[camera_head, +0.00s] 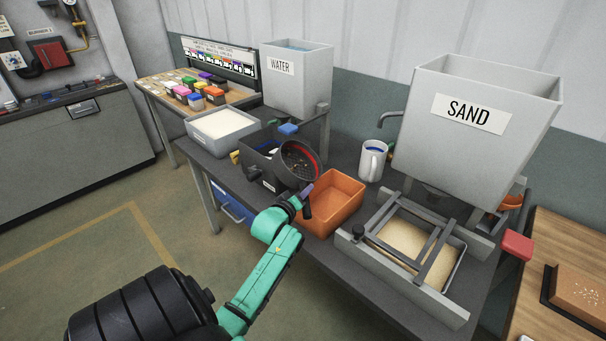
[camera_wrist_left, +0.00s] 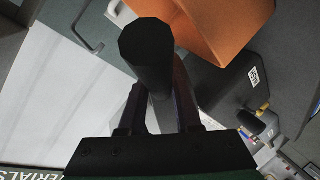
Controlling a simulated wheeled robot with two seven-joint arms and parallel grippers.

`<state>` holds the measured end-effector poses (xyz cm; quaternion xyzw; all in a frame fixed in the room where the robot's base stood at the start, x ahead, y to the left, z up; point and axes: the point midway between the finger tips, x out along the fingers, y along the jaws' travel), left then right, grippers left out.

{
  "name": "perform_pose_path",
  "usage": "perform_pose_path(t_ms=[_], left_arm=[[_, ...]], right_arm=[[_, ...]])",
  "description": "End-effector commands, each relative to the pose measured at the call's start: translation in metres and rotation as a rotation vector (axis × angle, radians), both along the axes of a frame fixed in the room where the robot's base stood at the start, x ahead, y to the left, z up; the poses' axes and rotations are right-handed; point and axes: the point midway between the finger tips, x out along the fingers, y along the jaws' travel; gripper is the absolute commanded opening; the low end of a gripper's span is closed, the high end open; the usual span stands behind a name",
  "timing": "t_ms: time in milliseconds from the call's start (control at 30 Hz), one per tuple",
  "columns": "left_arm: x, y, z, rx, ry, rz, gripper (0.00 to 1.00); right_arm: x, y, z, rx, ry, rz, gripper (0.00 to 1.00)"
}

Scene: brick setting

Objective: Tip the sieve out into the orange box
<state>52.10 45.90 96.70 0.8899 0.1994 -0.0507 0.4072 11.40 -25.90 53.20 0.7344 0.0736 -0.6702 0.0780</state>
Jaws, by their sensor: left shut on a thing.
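The sieve (camera_head: 301,158) is a round dark pan with a red ring inside. It is tilted steeply, its open face toward the head camera, with small bits visible in it. It is in front of the dark grey bin, beside the left end of the orange box. My left gripper (camera_head: 305,199) is shut on the sieve's black handle (camera_wrist_left: 148,62), which fills the space between the fingers in the wrist view. The orange box (camera_head: 344,184) stands open on the dark table, right of the gripper; it also shows in the wrist view (camera_wrist_left: 225,25). My right gripper is out of view.
The dark grey bin (camera_head: 258,163) stands left of the box, a white mug (camera_head: 372,161) behind it. A sand hopper (camera_head: 478,128) rises over a framed sand tray (camera_head: 408,240) on the right. A white-filled tray (camera_head: 222,128) and water tank (camera_head: 297,80) stand farther left.

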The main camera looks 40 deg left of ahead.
Motion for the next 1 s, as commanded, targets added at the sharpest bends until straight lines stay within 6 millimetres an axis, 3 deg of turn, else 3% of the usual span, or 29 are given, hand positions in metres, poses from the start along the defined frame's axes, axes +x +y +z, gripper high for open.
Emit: perform_pose_path(t_ms=[300, 1000], left_arm=[[0.003, -0.004, -0.006, 0.042, 0.015, 0.000, 0.00], [0.005, -0.009, 0.002, 0.280, 0.133, -0.001, 0.00]], right_arm=[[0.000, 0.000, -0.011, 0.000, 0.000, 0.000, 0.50], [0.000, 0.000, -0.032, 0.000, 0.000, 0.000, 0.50]])
